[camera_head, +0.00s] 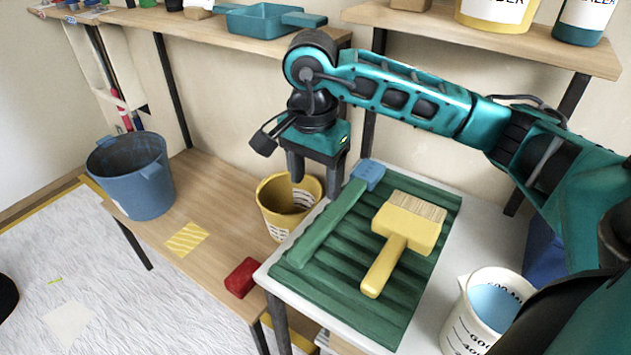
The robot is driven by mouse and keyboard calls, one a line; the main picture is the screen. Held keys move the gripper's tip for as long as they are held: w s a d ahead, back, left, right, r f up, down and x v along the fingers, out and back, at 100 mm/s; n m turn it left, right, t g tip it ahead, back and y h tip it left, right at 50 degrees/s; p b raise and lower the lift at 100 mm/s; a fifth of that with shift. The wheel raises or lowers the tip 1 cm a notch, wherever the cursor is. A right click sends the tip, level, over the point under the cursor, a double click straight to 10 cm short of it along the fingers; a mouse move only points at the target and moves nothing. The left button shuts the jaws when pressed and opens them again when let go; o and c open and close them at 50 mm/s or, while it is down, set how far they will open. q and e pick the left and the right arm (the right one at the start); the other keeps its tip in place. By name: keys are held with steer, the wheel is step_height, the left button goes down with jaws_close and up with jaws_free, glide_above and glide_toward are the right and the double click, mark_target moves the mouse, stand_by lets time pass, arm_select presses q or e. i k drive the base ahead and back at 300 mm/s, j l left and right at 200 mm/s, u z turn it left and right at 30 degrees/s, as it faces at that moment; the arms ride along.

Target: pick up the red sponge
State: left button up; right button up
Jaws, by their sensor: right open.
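The red sponge (241,278) is a small red block on the wooden bench, at its front right corner beside the white table. My right gripper (313,187) points down with its two fingers apart and empty. In the picture it is above and to the right of the sponge, over the gap between the yellow bucket and the green tray. It is not touching the sponge. My left gripper does not show.
A yellow bucket (272,208) stands behind the sponge and a blue bucket (146,195) at the bench's left. A green ribbed tray (385,312) with a yellow brush (410,228) lies on the white table (448,283), next to a measuring jug (458,330). Bare wood (215,215) lies between the buckets.

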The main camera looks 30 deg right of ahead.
mark_target(239, 282)
steer(key=k, duration=1)
